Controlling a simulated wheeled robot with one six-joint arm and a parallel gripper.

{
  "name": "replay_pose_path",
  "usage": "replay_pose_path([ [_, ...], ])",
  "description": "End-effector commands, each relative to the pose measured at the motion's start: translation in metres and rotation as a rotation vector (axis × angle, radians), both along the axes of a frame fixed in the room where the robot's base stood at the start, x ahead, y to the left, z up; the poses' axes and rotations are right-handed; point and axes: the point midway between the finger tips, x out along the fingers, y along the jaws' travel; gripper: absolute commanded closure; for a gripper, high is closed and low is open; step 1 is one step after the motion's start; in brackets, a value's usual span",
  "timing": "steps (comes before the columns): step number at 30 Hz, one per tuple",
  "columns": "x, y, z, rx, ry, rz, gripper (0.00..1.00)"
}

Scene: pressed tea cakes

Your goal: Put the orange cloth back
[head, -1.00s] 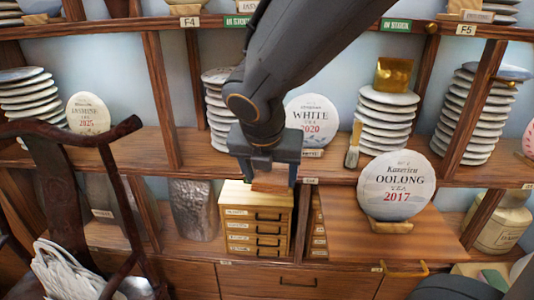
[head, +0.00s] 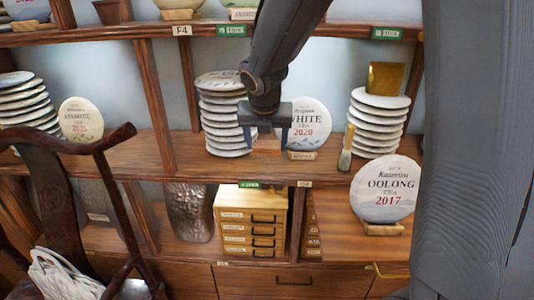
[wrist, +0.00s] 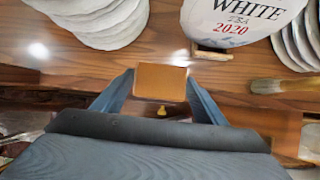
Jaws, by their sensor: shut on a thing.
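My gripper (head: 265,136) is shut on the orange cloth (wrist: 161,82), a small flat orange-brown piece between the two fingers. In the head view the cloth (head: 267,144) is small and partly hidden by the fingers. The gripper is at the level of the middle shelf, in front of the gap between a stack of pale tea cakes (head: 223,100) and the round WHITE 2020 cake (head: 310,124). In the wrist view the cloth appears over the brown shelf board (wrist: 110,65). I cannot tell whether it touches the board.
The WHITE cake stands on a small wooden stand (wrist: 209,52). A brush (head: 346,150) and another cake stack (head: 377,125) topped by a gold piece (head: 387,78) are to the right. A small drawer chest (head: 250,222) is below. A dark chair (head: 60,160) is at left.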

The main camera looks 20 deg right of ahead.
Motion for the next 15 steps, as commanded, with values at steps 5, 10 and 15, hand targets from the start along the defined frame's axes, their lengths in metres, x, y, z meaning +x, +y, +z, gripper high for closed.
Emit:
replay_pose_path([
  [5, 0.034, -0.012, 0.000, 0.000, 0.002, -0.003, 0.59],
  [10, 0.031, -0.010, -0.027, -0.001, 0.002, 0.001, 0.59],
  [15, 0.030, -0.010, -0.041, -0.001, 0.004, 0.000, 0.59],
])
